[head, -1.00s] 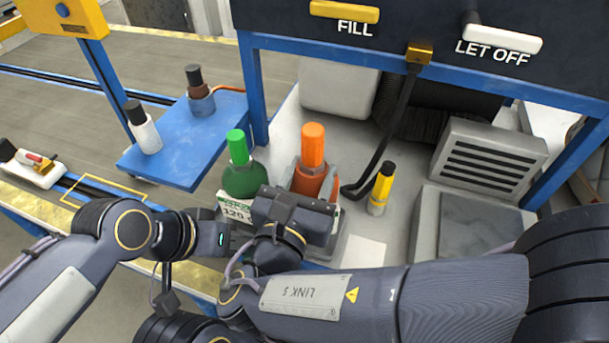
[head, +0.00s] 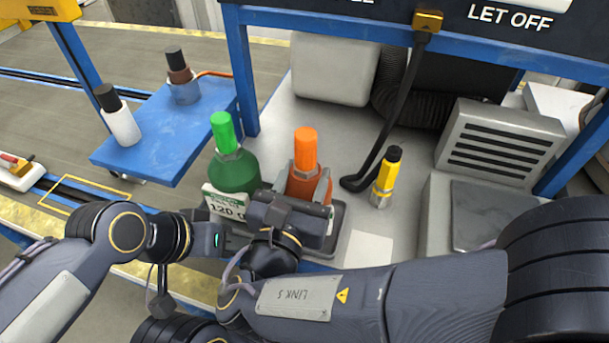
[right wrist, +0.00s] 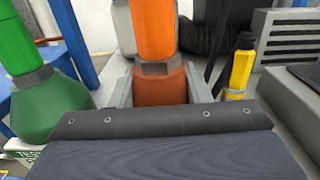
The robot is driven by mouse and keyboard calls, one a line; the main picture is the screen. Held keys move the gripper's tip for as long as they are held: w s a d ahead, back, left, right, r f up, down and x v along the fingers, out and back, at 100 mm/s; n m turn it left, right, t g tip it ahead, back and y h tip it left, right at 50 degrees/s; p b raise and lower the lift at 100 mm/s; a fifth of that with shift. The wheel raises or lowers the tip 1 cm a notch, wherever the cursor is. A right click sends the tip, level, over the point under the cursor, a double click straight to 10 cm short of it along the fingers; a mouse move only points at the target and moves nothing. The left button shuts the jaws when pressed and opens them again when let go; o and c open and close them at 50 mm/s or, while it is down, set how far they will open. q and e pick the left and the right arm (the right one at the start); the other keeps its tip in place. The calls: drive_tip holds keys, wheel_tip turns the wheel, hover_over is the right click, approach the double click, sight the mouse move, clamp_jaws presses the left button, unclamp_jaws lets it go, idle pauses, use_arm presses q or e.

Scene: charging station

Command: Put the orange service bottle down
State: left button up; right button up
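The orange service bottle (head: 305,150) is upright, with a bright orange top and a darker orange body. My right gripper (head: 308,188) has one finger on each side of the body, and the fingers look pressed against it. The right wrist view shows the bottle (right wrist: 160,85) between both fingers (right wrist: 160,92). Its foot is hidden behind my gripper, so I cannot tell whether it touches the grey tray (head: 345,215) below. My left gripper (head: 228,240) is left of my right wrist; its fingers are hidden.
A green bottle (head: 235,172) with a "120" label stands close on the left. A yellow bottle (head: 386,178) stands to the right, near a black hose (head: 378,150). A blue shelf (head: 165,145) holds a white bottle (head: 120,122) and a brown bottle (head: 179,68). A vented grey box (head: 505,140) is at right.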

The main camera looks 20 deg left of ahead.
drive_tip(key=o, duration=0.4)
drive_tip(key=shift+o, duration=0.2)
drive_tip(key=shift+r, duration=0.25)
drive_tip(key=s, duration=1.2)
drive_tip(key=shift+a, duration=0.2)
drive_tip(key=shift+f, duration=0.1)
